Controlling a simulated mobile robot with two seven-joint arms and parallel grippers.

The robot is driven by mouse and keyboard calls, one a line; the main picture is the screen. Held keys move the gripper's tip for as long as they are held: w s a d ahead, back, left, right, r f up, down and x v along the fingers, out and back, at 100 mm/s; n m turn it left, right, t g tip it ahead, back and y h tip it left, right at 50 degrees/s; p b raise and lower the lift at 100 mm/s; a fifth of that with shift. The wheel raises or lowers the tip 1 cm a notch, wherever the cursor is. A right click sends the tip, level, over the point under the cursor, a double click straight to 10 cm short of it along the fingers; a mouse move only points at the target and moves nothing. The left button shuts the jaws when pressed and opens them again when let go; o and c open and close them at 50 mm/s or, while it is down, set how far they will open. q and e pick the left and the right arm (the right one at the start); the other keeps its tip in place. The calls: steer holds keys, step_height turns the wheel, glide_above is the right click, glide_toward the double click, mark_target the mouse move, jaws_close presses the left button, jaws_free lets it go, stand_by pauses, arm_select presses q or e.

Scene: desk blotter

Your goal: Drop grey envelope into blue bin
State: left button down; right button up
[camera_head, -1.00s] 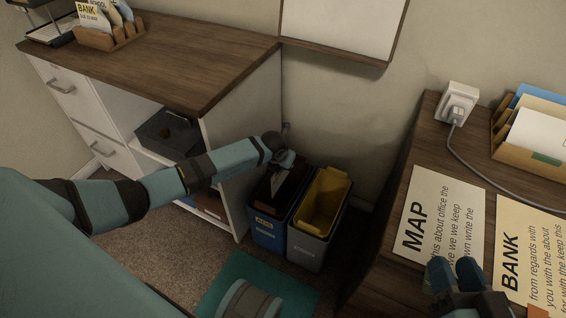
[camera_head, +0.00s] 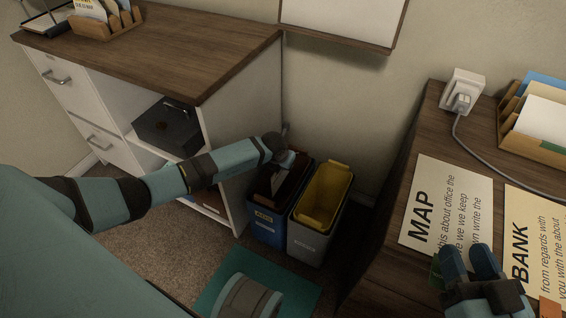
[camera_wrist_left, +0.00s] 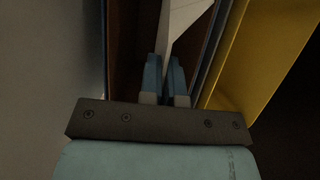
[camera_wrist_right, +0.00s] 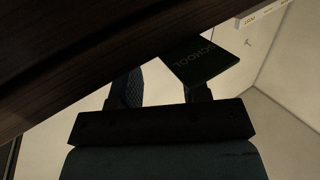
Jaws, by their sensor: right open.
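The blue bin (camera_head: 266,228) stands on the floor beside the cabinet, with a yellow label on its front. My left gripper (camera_wrist_left: 164,72) points down into it, and its fingers are shut on the grey envelope (camera_wrist_left: 180,22), which shows as a pale sheet between them. The bin's walls are on both sides of the fingers. In the head view my left wrist hides the fingers, and the envelope cannot be made out clearly. My right gripper (camera_head: 468,258) is open and empty by the right desk's edge.
A grey bin with a yellow rim (camera_head: 325,190) stands close to the right of the blue bin. The cabinet (camera_head: 250,140) is close on the left. The right desk (camera_head: 385,262) bears MAP (camera_head: 450,195) and BANK (camera_head: 525,225) sheets. A dark SCHOOL card (camera_wrist_right: 200,62) shows near my right fingers.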

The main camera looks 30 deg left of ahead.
arm_select(q)
steer(key=shift+f+b, duration=0.4)
steer(key=shift+f, duration=0.35)
arm_select(e)
steer(key=shift+w+d+f+n, duration=0.15)
steer(key=shift+w+d+n, duration=0.05)
steer(key=shift+n, duration=0.1)
arm_select(q)
steer(key=shift+f, duration=0.15)
arm_select(e)
steer(key=shift+w+r, duration=0.15)
steer(key=shift+r, duration=0.2)
arm_select(q)
steer(key=c, duration=1.3)
jaws_free()
arm_select(e)
steer(key=shift+f, duration=0.1)
arm_select(q)
steer(key=shift+o, duration=0.2)
